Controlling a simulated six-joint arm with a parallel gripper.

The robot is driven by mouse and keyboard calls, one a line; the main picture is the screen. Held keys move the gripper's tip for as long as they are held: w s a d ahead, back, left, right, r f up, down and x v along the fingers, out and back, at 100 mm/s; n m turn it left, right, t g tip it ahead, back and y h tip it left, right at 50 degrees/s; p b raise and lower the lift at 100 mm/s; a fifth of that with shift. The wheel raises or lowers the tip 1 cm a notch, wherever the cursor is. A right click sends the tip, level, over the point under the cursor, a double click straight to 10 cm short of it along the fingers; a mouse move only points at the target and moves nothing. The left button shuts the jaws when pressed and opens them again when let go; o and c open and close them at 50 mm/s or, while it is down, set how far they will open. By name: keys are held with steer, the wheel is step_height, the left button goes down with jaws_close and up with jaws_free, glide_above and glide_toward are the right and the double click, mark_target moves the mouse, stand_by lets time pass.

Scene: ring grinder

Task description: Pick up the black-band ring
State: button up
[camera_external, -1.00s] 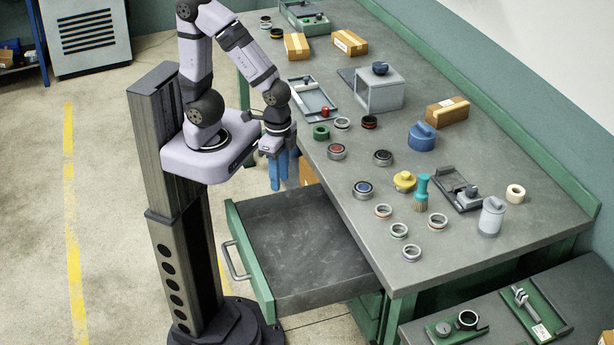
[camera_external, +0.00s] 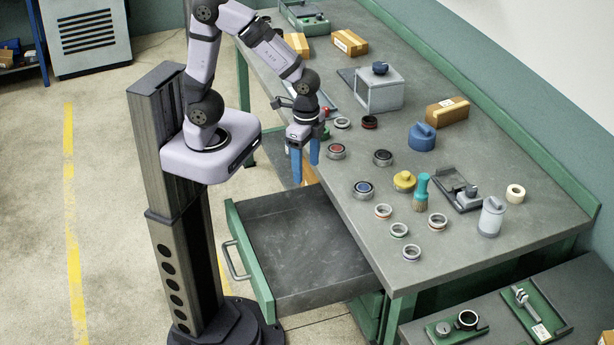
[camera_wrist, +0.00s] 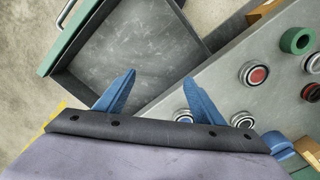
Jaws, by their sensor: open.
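My gripper (camera_external: 305,168) is open and empty, its blue fingers pointing down beside the table's left edge, near the open drawer. In the wrist view my gripper (camera_wrist: 159,78) shows both fingers apart with nothing between them. A silver ring with a dark centre (camera_external: 383,157), which looks like the black-band ring, lies on the table to the right of my gripper. It also shows in the wrist view (camera_wrist: 242,119), low and right of the fingers. A darker ring with some red (camera_external: 369,121) lies behind it, so which one is black-banded is not fully certain.
A red-centred ring (camera_external: 336,151) and a blue-centred ring (camera_external: 363,189) lie close by. The open drawer (camera_external: 300,250) is empty.

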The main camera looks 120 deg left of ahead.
steer(key=w+a, duration=0.3)
steer(key=a, duration=0.7)
steer(key=m, duration=0.4)
glide_toward(342, 118)
steer(key=d+f, duration=0.1)
steer(key=d, duration=0.1)
steer(key=shift+w+f+p, duration=0.2)
steer(key=shift+f+p, duration=0.7)
steer(key=shift+f, duration=1)
steer(key=shift+w+f+p, duration=0.15)
steer(key=shift+f+p, duration=0.7)
steer(key=shift+f, duration=1)
steer(key=c, duration=1.2)
